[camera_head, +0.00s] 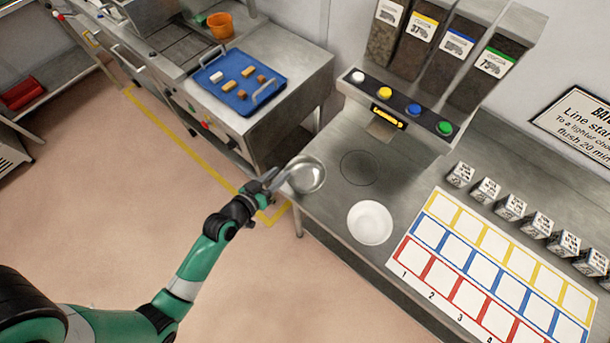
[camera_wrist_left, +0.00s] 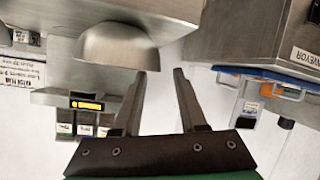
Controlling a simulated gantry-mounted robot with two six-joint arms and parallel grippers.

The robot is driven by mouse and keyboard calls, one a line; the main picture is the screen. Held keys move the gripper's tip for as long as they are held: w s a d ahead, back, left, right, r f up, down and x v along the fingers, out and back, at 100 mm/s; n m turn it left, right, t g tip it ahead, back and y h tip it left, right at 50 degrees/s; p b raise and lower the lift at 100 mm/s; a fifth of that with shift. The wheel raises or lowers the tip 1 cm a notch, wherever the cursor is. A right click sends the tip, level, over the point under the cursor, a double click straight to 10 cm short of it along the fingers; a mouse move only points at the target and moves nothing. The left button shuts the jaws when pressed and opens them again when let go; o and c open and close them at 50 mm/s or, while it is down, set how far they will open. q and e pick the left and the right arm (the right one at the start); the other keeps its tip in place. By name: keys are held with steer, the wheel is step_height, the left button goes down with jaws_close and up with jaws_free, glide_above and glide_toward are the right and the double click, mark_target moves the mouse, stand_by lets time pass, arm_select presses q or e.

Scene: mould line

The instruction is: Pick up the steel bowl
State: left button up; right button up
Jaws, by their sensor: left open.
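The steel bowl (camera_head: 306,174) stands upright at the left edge of the steel counter (camera_head: 335,215). My left gripper (camera_head: 272,181) is open and empty just left of the bowl, near its rim. In the left wrist view, which is upside down, the bowl (camera_wrist_left: 115,45) lies beyond the fingertips and mostly left of the open jaws (camera_wrist_left: 160,72). One fingertip appears close to the rim; I cannot tell whether it touches. My right gripper is out of view.
A white round dish (camera_head: 370,223) is right of the bowl, beside a grid mat (camera_head: 408,254). A dispenser with coloured buttons (camera_head: 399,104) stands behind. A blue tray (camera_head: 238,85) and an orange pot (camera_head: 220,26) are on the left bench.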

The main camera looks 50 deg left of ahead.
mark_target(286, 169)
arm_select(q)
steer(key=x, duration=0.4)
steer(key=shift+d, duration=0.15)
jaws_close()
stand_by(1.1)
